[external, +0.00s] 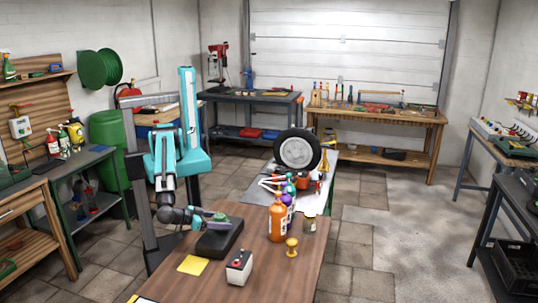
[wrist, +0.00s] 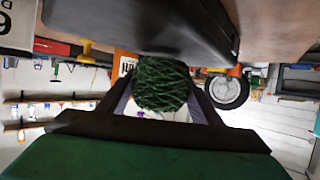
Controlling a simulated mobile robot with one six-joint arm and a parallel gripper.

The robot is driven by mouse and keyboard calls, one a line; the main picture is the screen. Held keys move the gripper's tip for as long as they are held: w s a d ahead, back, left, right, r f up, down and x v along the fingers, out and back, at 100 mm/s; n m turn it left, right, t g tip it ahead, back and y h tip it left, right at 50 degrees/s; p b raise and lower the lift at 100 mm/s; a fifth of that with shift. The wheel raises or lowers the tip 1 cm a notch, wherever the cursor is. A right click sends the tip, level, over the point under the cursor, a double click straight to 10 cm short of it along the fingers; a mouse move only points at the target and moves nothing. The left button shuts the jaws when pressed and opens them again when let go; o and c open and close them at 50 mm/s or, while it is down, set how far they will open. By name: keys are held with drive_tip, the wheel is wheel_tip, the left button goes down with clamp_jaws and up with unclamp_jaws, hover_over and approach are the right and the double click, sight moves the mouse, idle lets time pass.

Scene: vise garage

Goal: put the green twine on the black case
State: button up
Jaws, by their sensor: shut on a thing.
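The green twine (wrist: 162,85) is a dark green ball between the two fingers of my gripper (wrist: 160,95) in the wrist view. My gripper is shut on it. In the external view the twine (external: 220,217) shows as a small green patch at the end of my gripper (external: 213,221), over the black case (external: 222,242). The case lies on the brown table. In the wrist view, which is upside down, the case (wrist: 140,25) fills the top, very close to the twine. I cannot tell whether they touch.
The wooden table (external: 205,285) also holds a yellow pad (external: 192,265), a white battery-like box (external: 239,267), a yellow knob-shaped thing (external: 292,247), an orange bottle (external: 277,222) and a jar (external: 309,226). A wheel (external: 297,151) stands farther back. The table front is partly clear.

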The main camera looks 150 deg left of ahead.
drive_tip(key=shift+f, duration=0.45)
drive_tip(key=shift+f, duration=0.1)
drive_tip(key=o, duration=1.1)
drive_tip(key=shift+d+r+b, duration=0.25)
drive_tip(key=shift+d+b, duration=0.1)
drive_tip(key=shift+d, duration=0.25)
drive_tip(key=b+v, duration=0.3)
drive_tip(key=v, duration=0.8)
drive_tip(key=shift+b, duration=0.3)
drive_tip(key=shift+a, duration=0.1)
